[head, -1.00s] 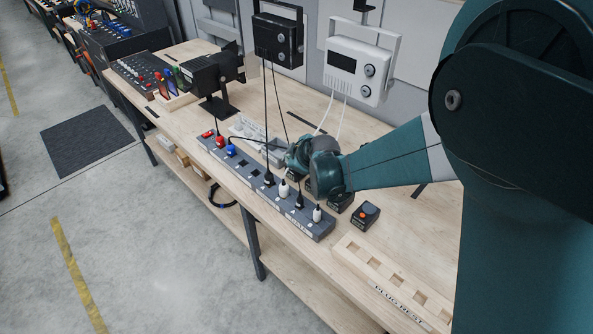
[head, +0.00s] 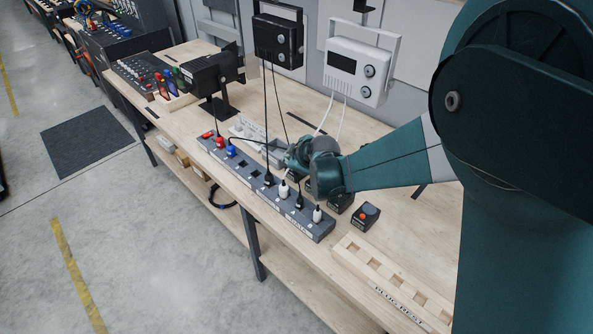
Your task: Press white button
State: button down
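I cannot make out a white button in the head view. A small black button box with an orange-red button (head: 365,215) stands on the bench to the right of my wrist. Another dark box (head: 341,204) shows in part just below my wrist, its top mostly covered. My arm reaches in from the right, and its teal wrist hangs over the bench behind the power strip. The fingers of my gripper are hidden behind the wrist, so I cannot see whether they are open or what they touch.
A long grey power strip (head: 246,173) with plugs and cords runs along the bench's front edge. A wooden rack with square holes (head: 393,280) lies at the front right. Black (head: 278,40) and white (head: 357,70) devices hang behind, their cords dangling. A black lamp (head: 212,78) stands left.

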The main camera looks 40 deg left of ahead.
aim_at(289, 170)
jog(key=shift+f+b, duration=0.5)
jog(key=shift+r, duration=0.2)
dwell(0.5)
jog(key=shift+r, duration=0.25)
jog(key=shift+r, duration=0.15)
jog(key=shift+r+p, duration=1.3)
jog(key=shift+r, duration=1.6)
